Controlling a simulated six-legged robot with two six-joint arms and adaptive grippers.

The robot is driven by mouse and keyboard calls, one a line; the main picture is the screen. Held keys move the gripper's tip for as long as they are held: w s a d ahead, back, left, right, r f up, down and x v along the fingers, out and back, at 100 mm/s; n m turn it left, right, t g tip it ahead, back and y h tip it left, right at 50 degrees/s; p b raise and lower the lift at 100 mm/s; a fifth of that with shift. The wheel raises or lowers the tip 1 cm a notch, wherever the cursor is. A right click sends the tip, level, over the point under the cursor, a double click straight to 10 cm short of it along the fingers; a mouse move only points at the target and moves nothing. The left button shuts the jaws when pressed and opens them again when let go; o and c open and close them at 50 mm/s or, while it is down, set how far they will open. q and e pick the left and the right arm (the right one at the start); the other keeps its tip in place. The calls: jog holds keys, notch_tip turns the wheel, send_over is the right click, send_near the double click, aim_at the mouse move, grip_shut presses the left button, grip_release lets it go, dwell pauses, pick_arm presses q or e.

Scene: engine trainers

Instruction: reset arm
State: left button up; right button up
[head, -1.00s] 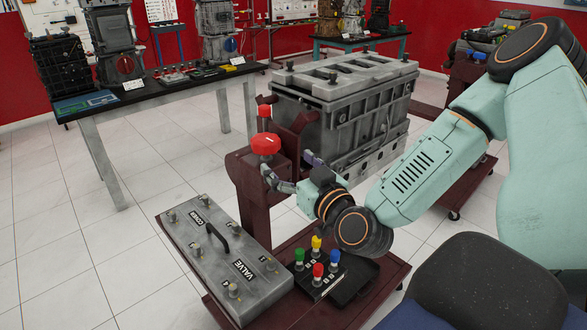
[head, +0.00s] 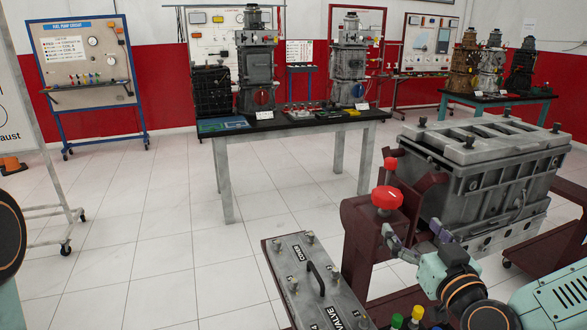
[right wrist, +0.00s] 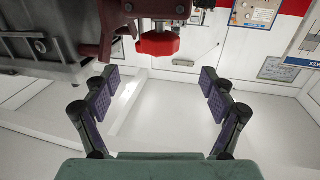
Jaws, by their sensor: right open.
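My right gripper (head: 418,237) is open and empty in the head view, just below and right of the red knob (head: 388,198) on the dark red stand (head: 362,225). In the right wrist view, its two purple-padded fingers (right wrist: 160,98) are spread wide with nothing between them. The red knob (right wrist: 158,43) shows above and beyond the fingertips there, apart from them. My right arm (head: 550,300) comes in from the lower right. My left gripper is not in view; a dark round part of my own body shows at the left edge.
A grey engine block (head: 480,170) sits on the stand, close behind my right gripper. A grey valve box (head: 310,285) lies below left, with colored knobs (head: 410,318) at the bottom edge. A table (head: 290,122) with engine models stands behind. Open tiled floor (head: 150,240) lies left.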

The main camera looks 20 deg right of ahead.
aim_at(393, 205)
jog(key=shift+w, duration=0.1)
jog(key=shift+w+d, duration=0.15)
jog(key=shift+w, duration=1.55)
jog(key=shift+w+d, duration=0.15)
jog(key=shift+w, duration=1.1)
jog(key=shift+w+d, duration=0.2)
jog(key=shift+w, duration=1.1)
jog(key=shift+w+d, duration=0.15)
jog(key=shift+w, duration=1.1)
